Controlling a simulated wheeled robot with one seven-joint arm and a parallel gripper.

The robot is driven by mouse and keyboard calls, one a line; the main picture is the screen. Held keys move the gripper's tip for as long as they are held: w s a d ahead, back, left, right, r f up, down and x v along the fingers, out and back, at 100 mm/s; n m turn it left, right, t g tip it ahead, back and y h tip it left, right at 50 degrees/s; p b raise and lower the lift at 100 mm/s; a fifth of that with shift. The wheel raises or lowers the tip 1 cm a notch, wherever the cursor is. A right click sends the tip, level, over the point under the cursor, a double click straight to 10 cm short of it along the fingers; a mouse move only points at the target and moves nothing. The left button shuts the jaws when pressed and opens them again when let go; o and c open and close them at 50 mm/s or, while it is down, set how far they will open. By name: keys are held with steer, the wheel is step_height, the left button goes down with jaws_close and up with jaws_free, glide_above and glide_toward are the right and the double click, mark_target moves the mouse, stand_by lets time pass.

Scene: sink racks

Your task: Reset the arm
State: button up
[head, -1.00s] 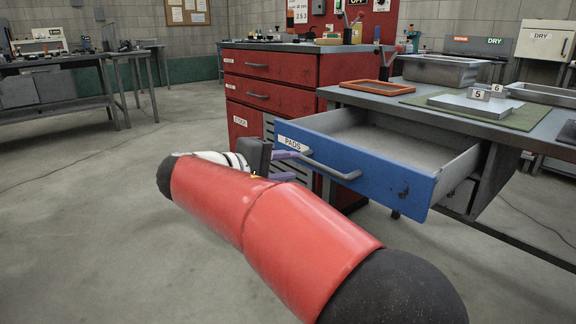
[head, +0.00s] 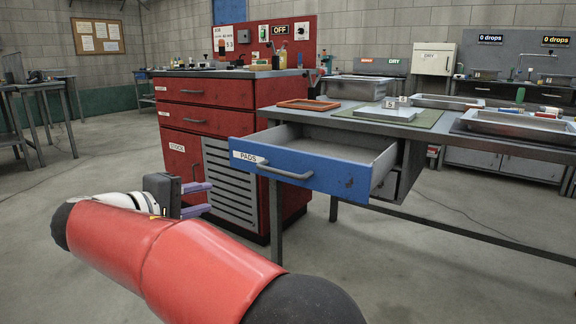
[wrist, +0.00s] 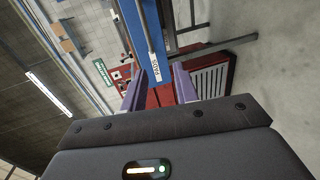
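My gripper (head: 197,198) is at the lower left of the head view, with my red arm reaching across the foreground. Its two purple fingers are apart with nothing between them. The fingers also show in the wrist view (wrist: 158,88), spread wide. The blue drawer (head: 325,173), labelled PADS, is pulled out from under the grey table. Its inside looks empty where I can see it. The gripper is to the left of the drawer's grey handle (head: 284,171), apart from it.
A red cabinet (head: 205,92) with drawers stands behind the gripper. The grey table (head: 345,112) holds an orange-framed tray (head: 308,104), a green mat (head: 430,123) and metal basins (head: 515,124). Open concrete floor (head: 90,190) lies to the left.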

steer(key=s+d+f+m+g+y+p, duration=0.1)
steer(key=s+d+m+g+y+p, duration=0.2)
steer(key=d, duration=1)
steer(key=s+d+m+g+p, duration=0.15)
steer(key=s+d+g, duration=0.25)
steer(key=d, duration=0.9)
steer(key=s+d+f+m+y+p, duration=0.2)
steer(key=s+d+f+m+y, duration=0.1)
steer(key=s, duration=0.5)
steer(key=s+d+f+m+y+p, duration=0.2)
steer(key=s+d+f+m+y, duration=0.1)
steer(key=s, duration=0.5)
steer(key=shift+s+d+f+m+p, duration=0.25)
steer(key=shift+d+f+m+p, duration=0.05)
steer(key=shift+d+f+m, duration=0.1)
